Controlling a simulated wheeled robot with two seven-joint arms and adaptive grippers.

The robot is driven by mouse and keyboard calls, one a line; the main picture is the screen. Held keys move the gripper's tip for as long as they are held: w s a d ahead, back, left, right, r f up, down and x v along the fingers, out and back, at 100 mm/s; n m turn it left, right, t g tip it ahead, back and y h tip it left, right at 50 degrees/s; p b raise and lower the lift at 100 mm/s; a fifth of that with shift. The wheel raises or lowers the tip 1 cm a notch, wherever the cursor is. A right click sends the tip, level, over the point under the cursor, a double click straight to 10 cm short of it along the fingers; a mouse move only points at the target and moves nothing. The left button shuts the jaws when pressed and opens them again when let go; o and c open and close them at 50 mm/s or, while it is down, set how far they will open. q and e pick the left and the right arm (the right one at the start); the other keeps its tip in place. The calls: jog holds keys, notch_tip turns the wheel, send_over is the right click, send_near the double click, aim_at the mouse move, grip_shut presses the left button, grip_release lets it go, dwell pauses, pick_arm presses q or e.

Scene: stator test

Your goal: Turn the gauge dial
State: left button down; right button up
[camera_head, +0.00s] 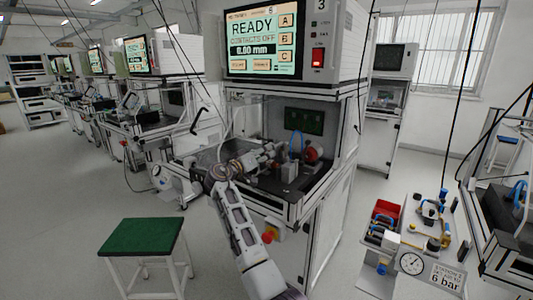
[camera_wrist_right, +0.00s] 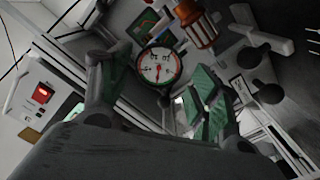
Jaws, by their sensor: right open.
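A round gauge dial (camera_wrist_right: 160,66) with a white face, dark rim and red pointer shows in the right wrist view. My right gripper (camera_wrist_right: 155,88) is open, with one green-padded finger at each side of the dial in the picture. I cannot tell whether either finger touches it. In the head view, my right arm reaches into the lit test station and the right gripper (camera_head: 275,155) is near a round red part (camera_head: 312,152); that dial's face is not clear there. My left gripper is not in view.
The station has a screen (camera_head: 263,40) reading READY and a red switch (camera_head: 318,58). An orange-and-white part (camera_wrist_right: 196,26) is close above the dial. Another gauge (camera_head: 411,263) stands on the side cart by a 6 bar sign. A green stool (camera_head: 141,236) stands in front.

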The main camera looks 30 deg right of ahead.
jog(key=v, duration=0.7)
jog(key=shift+a, duration=0.2)
jog(key=shift+n, duration=0.3)
